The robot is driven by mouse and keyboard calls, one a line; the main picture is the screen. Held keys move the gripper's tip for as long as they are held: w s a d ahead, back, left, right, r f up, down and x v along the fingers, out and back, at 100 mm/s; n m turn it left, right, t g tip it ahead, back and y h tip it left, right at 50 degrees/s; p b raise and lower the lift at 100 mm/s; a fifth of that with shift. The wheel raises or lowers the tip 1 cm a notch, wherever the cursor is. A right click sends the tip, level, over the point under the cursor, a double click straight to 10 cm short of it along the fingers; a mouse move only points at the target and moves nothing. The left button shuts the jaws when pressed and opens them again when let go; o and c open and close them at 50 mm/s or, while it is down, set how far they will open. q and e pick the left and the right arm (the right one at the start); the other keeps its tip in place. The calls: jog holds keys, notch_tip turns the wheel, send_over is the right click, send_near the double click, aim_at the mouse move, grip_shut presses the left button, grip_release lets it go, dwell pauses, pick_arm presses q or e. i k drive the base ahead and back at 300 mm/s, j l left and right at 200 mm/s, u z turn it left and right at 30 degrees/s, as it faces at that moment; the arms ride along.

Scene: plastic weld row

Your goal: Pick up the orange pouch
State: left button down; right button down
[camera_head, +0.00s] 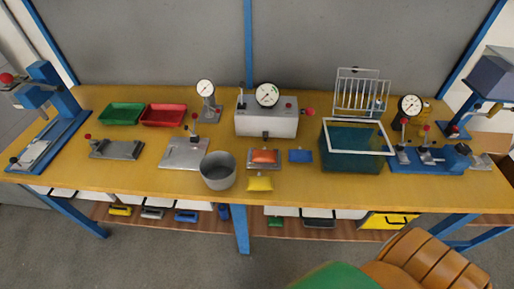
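The orange pouch (264,157) lies on a small grey plate in front of the grey machine box (265,122), near the middle of the workbench. A blue pouch (301,156) lies just to its right. A yellow pouch (260,184) lies in front of it, close to the bench's front edge. Nothing covers the top of the orange pouch. Neither of my grippers shows in the head view.
A grey metal pot (218,172) stands close to the pouches on the left. A dark teal bin with a white rim (326,138) stands on the right. Dial gauges stand on the wooden bench (130,180). An orange-brown ridged object (425,262) is in the foreground.

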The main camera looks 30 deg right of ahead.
aim_at(264, 155)
jog(key=l+z, duration=0.1)
jog(key=z, duration=0.6)
jog(key=l+z, duration=0.15)
jog(key=z, duration=0.25)
